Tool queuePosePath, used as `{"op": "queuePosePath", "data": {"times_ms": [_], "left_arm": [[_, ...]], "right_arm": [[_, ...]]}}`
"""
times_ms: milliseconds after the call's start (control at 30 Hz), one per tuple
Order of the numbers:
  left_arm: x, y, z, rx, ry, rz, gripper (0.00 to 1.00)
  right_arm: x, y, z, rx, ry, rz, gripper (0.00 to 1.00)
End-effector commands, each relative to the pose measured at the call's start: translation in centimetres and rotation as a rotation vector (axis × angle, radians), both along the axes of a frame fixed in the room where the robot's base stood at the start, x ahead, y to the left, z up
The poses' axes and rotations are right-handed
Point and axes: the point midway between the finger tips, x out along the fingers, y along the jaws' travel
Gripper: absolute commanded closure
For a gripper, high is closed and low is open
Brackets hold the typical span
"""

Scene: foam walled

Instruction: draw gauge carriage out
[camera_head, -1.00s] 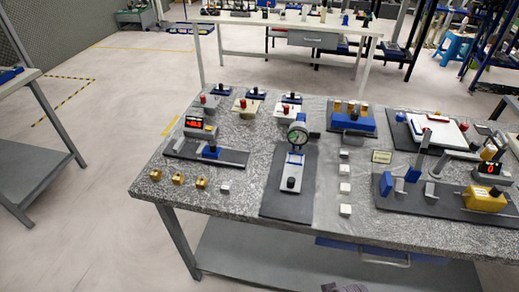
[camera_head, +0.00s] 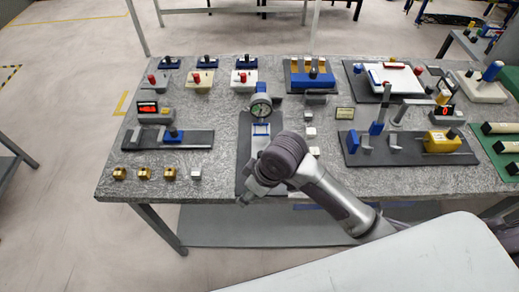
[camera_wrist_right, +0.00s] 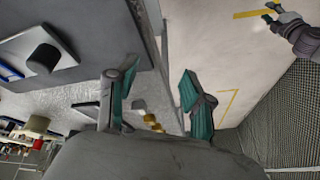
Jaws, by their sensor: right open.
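The gauge (camera_head: 260,106) has a round dial and stands at the back of a dark base plate (camera_head: 244,155) near the table's middle. Its carriage (camera_head: 261,130), a light plate with blue edges, lies in front of the dial. My right arm hides the carriage's near part in the head view. The right wrist view shows a light plate with a black knob (camera_wrist_right: 44,58), left of the fingers. My right gripper (camera_wrist_right: 155,100) is open and empty, apart from the knob. My left gripper (camera_wrist_right: 275,13) seems to show at the wrist view's top right, over the floor; its jaws are unclear.
Brass blocks (camera_head: 144,174) and a silver block (camera_head: 196,174) stand along the front edge, left of the gauge. A slide station with a red display (camera_head: 148,108) is behind them. A yellow block (camera_head: 444,141) is on the dark plate at right.

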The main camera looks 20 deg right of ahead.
Motion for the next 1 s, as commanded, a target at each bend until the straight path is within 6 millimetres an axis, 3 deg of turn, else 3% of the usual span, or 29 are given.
{"op": "queuePosePath", "data": {"times_ms": [233,433,633,800,1000], "left_arm": [[-0.2,0.2,0.2,0.003,0.002,-0.001,0.60],[-0.2,0.4,0.4,0.005,0.002,-0.002,0.60],[-0.2,0.5,0.5,0.006,0.002,-0.001,0.60],[-0.2,0.5,0.6,0.006,0.002,-0.001,0.60],[-0.2,0.5,1.2,0.006,0.003,0.000,0.60]], "right_arm": [[4.3,-0.7,3.6,-0.111,0.023,0.166,0.49],[8.2,-4.1,8.0,-0.254,0.084,0.248,0.49],[10.2,-7.1,11.5,-0.331,0.132,0.251,0.49],[10.6,-7.8,11.9,-0.345,0.148,0.249,0.49],[10.4,-7.8,9.2,-0.344,0.150,0.250,0.49]]}}
